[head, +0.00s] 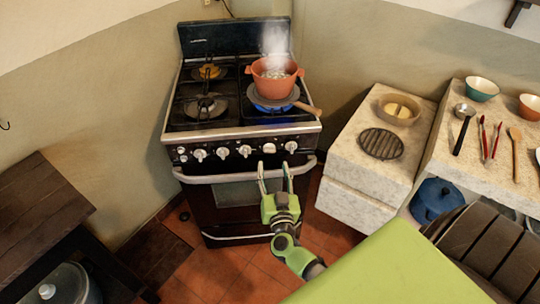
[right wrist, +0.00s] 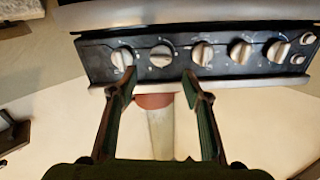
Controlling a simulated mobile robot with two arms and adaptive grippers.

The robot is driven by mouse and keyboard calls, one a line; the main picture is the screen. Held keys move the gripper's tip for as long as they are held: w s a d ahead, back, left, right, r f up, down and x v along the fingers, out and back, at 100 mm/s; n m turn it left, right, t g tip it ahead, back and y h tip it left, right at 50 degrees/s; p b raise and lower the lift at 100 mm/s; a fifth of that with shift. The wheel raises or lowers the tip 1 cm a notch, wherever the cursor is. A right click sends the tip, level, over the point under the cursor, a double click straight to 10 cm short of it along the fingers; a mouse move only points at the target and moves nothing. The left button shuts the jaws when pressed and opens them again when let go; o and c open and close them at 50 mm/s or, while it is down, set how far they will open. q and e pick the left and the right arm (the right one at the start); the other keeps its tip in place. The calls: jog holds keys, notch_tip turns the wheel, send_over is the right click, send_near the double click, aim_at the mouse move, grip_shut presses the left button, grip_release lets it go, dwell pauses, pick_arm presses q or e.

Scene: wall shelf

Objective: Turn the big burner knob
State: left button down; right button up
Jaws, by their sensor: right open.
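The stove's front panel (head: 236,151) carries a row of several pale knobs and two small buttons at its left end. I cannot tell which one is the big burner knob. My right gripper (head: 273,168) is open and empty in front of the right part of the panel. In the right wrist view the panel appears upside down. There the open fingers (right wrist: 158,73) point at the panel, with one knob (right wrist: 161,56) between their tips and another knob (right wrist: 122,57) by the left fingertip. No finger visibly grips a knob. My left gripper is out of view.
A steaming orange pot (head: 272,78) stands above a wooden-handled pan (head: 272,100) over a blue flame. The oven handle (head: 235,174) runs below the panel. A stone counter (head: 349,152) stands to the right and a dark wooden table (head: 40,208) to the left.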

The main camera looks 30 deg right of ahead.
aim_at(270, 152)
jog(key=x, duration=0.6)
jog(key=shift+w, duration=0.3)
jog(key=c, duration=1.1)
